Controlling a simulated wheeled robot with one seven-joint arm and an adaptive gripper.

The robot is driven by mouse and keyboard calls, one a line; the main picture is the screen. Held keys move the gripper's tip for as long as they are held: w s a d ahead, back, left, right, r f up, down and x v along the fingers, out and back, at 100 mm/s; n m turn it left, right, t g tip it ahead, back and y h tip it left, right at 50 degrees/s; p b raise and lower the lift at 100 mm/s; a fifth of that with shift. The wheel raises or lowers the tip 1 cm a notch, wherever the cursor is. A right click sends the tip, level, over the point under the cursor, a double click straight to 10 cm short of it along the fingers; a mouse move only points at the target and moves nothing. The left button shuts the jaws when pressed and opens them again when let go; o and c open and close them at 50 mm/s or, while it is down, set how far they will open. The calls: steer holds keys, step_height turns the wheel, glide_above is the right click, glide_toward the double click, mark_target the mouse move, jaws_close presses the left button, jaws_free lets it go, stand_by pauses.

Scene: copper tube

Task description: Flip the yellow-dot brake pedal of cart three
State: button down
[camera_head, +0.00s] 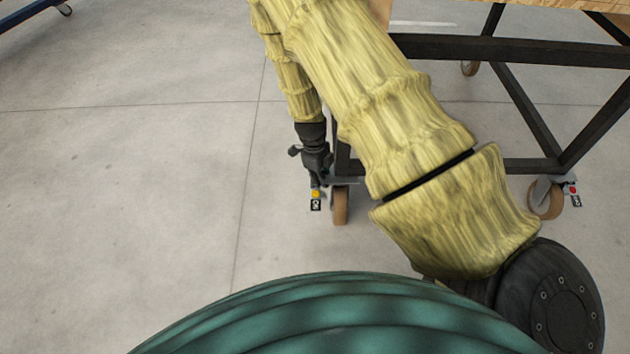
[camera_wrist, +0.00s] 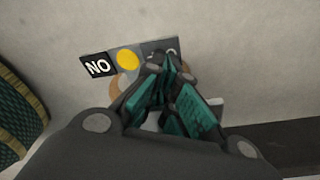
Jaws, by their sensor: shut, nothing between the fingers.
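The yellow-dot brake pedal (camera_head: 315,195) sits at a caster with a tan wheel (camera_head: 340,206) under the near left corner of a dark-framed cart (camera_head: 510,52). In the wrist view the pedal shows a black label (camera_wrist: 97,66), a yellow dot (camera_wrist: 128,60) and a grey part partly covered by my fingers. My gripper (camera_head: 316,182) points down right above the pedal; it also shows in the wrist view (camera_wrist: 168,72), with its fingers shut and empty over the pedal's right part. I cannot tell whether the fingertips touch it. The cart's number is not visible.
A second caster with a red-dot pedal (camera_head: 573,190) stands at the cart's right leg. A blue cart (camera_head: 30,12) with a caster is at the far upper left. The concrete floor (camera_head: 130,190) left of the gripper is clear.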

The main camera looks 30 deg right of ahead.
steer(key=shift+f, duration=0.25)
steer(key=shift+r, duration=0.15)
step_height(320, 180, up, 7)
steer(key=p, duration=0.7)
stand_by(0.5)
steer(key=shift+f, duration=0.2)
steer(key=s+a+f+n+h, duration=0.1)
steer(key=s+a+f+n, duration=0.15)
steer(key=s+n, duration=0.5)
steer(key=s+a+f+n, duration=0.1)
steer(key=s+f+n, duration=0.2)
steer(key=s+n, duration=0.45)
steer(key=s+a+r+n+t+y+p, duration=0.2)
steer(key=s+a+n, duration=0.9)
steer(key=s+n, duration=0.35)
step_height(320, 180, up, 37)
steer(key=p, duration=3.7)
steer(key=shift+w+d+r, duration=0.2)
steer(key=shift+w+d, duration=0.1)
steer(key=shift+d, duration=0.05)
